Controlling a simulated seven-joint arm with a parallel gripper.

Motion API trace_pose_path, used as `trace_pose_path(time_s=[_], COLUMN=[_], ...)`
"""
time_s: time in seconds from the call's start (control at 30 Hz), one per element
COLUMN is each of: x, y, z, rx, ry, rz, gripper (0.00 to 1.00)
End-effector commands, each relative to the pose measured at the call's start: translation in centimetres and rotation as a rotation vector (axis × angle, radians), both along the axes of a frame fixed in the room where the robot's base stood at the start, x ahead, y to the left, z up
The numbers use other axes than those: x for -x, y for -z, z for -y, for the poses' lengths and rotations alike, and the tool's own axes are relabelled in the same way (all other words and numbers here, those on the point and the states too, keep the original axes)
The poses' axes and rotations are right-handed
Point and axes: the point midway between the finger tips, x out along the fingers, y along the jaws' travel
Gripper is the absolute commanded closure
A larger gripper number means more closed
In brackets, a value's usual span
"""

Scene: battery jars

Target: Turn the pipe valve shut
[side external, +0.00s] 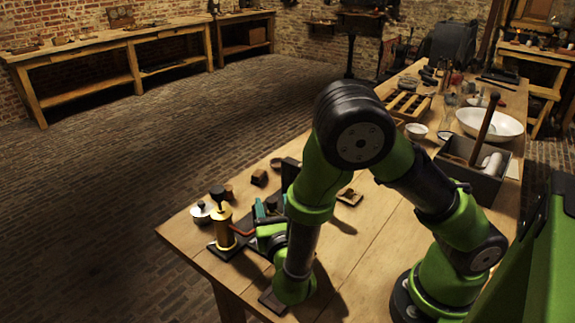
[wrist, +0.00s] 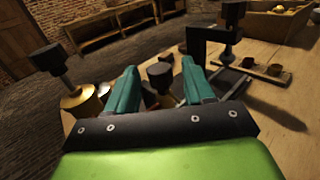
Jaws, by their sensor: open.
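My gripper (wrist: 160,84) is open, its two teal fingers apart, and it is low over the near left end of the bench. It also shows in the side view (side external: 262,212), partly hidden by my arm. In the wrist view a dark round knob (wrist: 160,74) shows between the fingers; I cannot tell whether it touches them. In the side view a small red bar (side external: 241,231) lies between the gripper and a brass cylinder. I cannot make out for certain which part is the pipe valve; my arm and fingers hide much of this area.
The upright brass cylinder (side external: 222,230) with a black knob stands close left of my gripper. A silver lidded pot (side external: 201,213) is beside it. A black bracket (wrist: 205,42) stands beyond the right finger. A grey box (side external: 478,183) is farther right. Bench (side external: 375,225) is clear mid-front.

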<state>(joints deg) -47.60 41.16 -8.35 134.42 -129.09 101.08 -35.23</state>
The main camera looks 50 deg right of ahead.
Motion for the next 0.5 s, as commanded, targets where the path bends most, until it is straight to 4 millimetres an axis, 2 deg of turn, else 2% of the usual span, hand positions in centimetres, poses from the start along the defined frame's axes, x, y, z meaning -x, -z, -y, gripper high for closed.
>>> trace_pose_path(time_s=[0.2, 0.5], x=[-1.33, -1.44], y=[0.01, 0.0], z=[1.09, 1.18], rx=[0.0, -0.001], ry=[-0.001, -0.001], rz=[0.0, 0.001], gripper=[0.47, 0.49])
